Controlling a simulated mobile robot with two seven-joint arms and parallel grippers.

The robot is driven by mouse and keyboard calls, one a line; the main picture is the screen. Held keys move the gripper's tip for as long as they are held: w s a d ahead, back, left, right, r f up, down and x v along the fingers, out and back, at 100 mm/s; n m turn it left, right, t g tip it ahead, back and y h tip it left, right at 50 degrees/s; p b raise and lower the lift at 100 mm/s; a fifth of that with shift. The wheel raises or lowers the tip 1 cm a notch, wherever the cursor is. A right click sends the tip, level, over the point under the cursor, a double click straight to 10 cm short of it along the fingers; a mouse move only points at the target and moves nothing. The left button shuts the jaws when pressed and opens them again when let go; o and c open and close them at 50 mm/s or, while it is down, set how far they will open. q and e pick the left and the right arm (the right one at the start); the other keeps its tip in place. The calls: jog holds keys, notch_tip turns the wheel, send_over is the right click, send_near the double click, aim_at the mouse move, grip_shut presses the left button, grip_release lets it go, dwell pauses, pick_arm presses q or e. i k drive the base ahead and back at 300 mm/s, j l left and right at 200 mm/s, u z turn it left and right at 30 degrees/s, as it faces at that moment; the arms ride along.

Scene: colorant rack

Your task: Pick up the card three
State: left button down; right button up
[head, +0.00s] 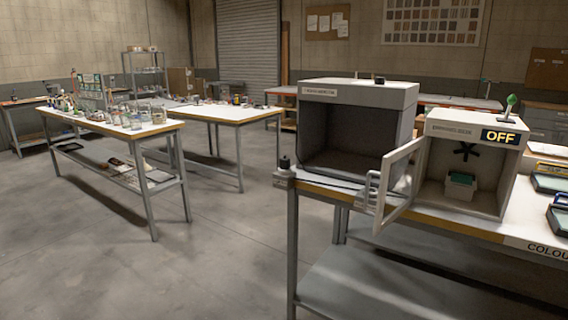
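I cannot make out any card marked three in the head view. A small pale holder with green contents (460,186) stands inside the open white cabinet (437,130) on the right bench. I cannot tell whether the green contents are cards. Neither of my grippers is in view.
The cabinet's door (402,180) stands swung open toward me, with a display reading OFF (500,137) above the opening. A dark-lined grey booth (355,92) stands to its left. Cluttered white tables (165,127) stand at left; the floor (215,240) between is clear.

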aim_at(457, 179)
jog(key=i+z, duration=0.15)
jog(key=z, duration=0.35)
jog(key=i+j+z, duration=0.1)
jog(key=z, duration=0.35)
jog(key=i+j+z, duration=0.1)
jog(key=z, duration=0.4)
jog(key=i+j+z, duration=0.15)
jog(key=j, duration=0.15)
jog(key=j+z, duration=0.2)
jog(key=i+j+z, duration=0.15)
jog(key=j, duration=0.25)
jog(key=i+j, duration=0.15)
jog(key=j, duration=0.4)
jog(key=i+j+z, duration=0.1)
jog(key=j, duration=0.4)
jog(key=i+j+z, duration=0.1)
jog(key=j, duration=0.45)
jog(key=l+u, duration=0.1)
jog(key=u, duration=0.7)
jog(key=l+u, duration=0.45)
jog(key=k+l+u, duration=0.1)
jog(key=l+u, duration=0.2)
jog(key=u, duration=0.2)
